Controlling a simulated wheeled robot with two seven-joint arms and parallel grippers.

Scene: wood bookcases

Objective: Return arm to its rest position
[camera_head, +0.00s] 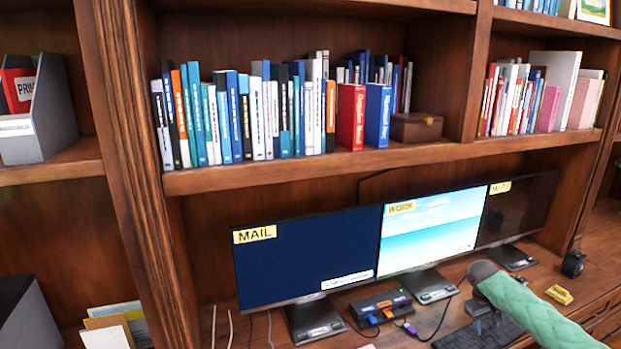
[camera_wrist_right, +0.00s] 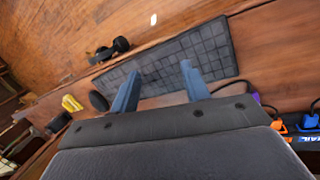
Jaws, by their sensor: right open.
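My right arm comes into the head view from the lower right in a green sleeve (camera_head: 540,312) with a grey rounded end, above the desk. In the wrist view my right gripper (camera_wrist_right: 160,88) is open, its two blue-grey fingers apart with nothing between them. The fingers are over the near edge of a black keyboard (camera_wrist_right: 165,62); I cannot tell the height of the gap. The keyboard also shows in the head view (camera_head: 470,340), partly hidden by my arm. My left arm and gripper are not in view.
Three monitors, labelled MAIL (camera_head: 300,262), WORK (camera_head: 432,230) and MAPS (camera_head: 515,215), stand behind the arm. A hub with plugged cables (camera_head: 382,306) lies left of it. A yellow item (camera_head: 559,294) lies to the right. A bookshelf (camera_head: 370,160) overhangs the monitors.

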